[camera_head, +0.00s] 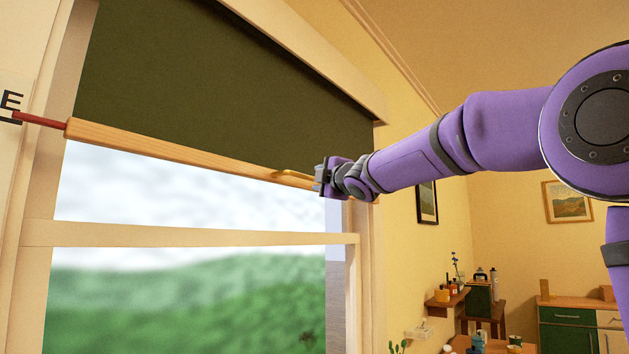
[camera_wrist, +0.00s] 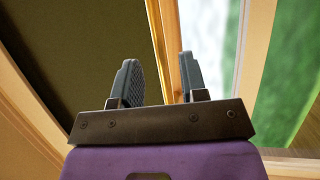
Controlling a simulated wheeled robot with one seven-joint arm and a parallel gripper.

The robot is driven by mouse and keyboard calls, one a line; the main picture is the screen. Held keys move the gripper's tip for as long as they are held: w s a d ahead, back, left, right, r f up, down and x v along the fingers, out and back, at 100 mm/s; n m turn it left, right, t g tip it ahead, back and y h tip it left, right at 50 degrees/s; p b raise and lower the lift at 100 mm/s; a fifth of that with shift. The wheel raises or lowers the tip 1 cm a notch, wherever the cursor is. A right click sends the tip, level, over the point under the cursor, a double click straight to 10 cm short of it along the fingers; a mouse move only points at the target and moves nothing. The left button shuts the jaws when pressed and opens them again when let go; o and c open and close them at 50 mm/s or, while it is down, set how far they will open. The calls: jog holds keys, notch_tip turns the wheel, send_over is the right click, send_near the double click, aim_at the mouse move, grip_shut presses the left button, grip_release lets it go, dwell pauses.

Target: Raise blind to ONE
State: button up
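The dark green blind (camera_head: 220,85) covers the upper part of the window. Its wooden bottom bar (camera_head: 170,148) slopes down to the right in the head view. A small wooden handle (camera_head: 293,175) sits near the bar's right end. A red pointer (camera_head: 40,121) on the bar's left end reaches a mark under a letter E (camera_head: 12,100) on a label cut off by the picture edge. My gripper (camera_head: 318,180) is at the handle's right end. In the wrist view my gripper (camera_wrist: 158,60) has its fingers apart, with the bar (camera_wrist: 166,35) behind the gap; nothing is visibly held.
The window frame's crossbar (camera_head: 190,233) runs below the blind. A wall shelf (camera_head: 447,300), a green-drawer cabinet (camera_head: 567,330) and a table with small items (camera_head: 490,347) stand at the lower right. The space just below the blind bar is clear.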

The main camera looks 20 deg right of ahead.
jog(key=shift+v, duration=2.75)
jog(key=s+d+f+m+g+h, duration=0.3)
jog(key=s+f+m, duration=0.4)
jog(key=s+f, duration=0.2)
jog(key=s+d+f+m+g+h, duration=0.35)
jog(key=s+f+m, duration=0.25)
jog(key=s+f, duration=0.3)
jog(key=s+a+f+m+g+y, duration=0.2)
jog(key=s+f+m+g, duration=0.4)
jog(key=s+f, duration=1.2)
jog(key=shift+s+f+m+g, duration=0.3)
jog(key=shift+s+m+g, duration=0.1)
jog(key=shift+s+g, duration=0.45)
